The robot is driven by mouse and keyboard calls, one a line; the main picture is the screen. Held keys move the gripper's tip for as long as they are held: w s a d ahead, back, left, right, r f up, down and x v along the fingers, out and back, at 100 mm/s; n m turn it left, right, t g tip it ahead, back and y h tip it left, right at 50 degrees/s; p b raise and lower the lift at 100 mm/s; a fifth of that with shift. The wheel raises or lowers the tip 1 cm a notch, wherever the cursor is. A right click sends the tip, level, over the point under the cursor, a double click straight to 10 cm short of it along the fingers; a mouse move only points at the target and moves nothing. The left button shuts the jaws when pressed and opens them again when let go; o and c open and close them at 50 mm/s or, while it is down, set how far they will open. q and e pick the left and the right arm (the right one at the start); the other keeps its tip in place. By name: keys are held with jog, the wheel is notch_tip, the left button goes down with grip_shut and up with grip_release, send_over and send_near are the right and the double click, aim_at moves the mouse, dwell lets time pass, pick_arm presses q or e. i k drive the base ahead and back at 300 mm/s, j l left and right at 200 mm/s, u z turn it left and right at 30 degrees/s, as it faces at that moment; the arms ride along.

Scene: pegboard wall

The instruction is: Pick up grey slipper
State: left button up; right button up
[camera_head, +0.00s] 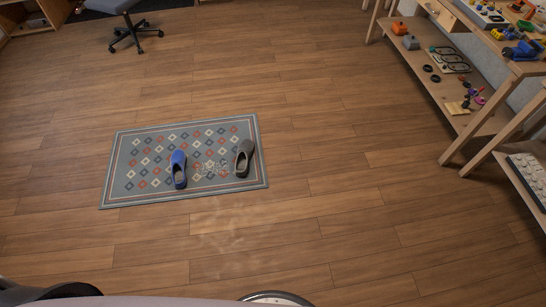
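A grey slipper (244,158) lies near the right end of a patterned grey-blue mat (119,193) on the wooden floor. A blue slipper (179,169) lies on the same mat, to the left of the grey one and apart from it. Neither gripper shows clearly in the head view. Dark and light rounded parts at the bottom edge look like my own body, far from the slippers.
The wooden floor (330,215) around the mat is clear. A wooden shelf unit (452,112) with toys stands at the right. An office chair (128,32) stands at the top left, near a wooden cabinet (30,28).

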aim_at(246, 148)
jog(key=i+j+z, duration=0.3)
jog(key=j, duration=0.2)
jog(key=j+z, duration=0.3)
jog(key=j, duration=0.15)
jog(key=i+j+z, duration=0.1)
jog(key=j+z, duration=0.2)
jog(key=j, duration=0.3)
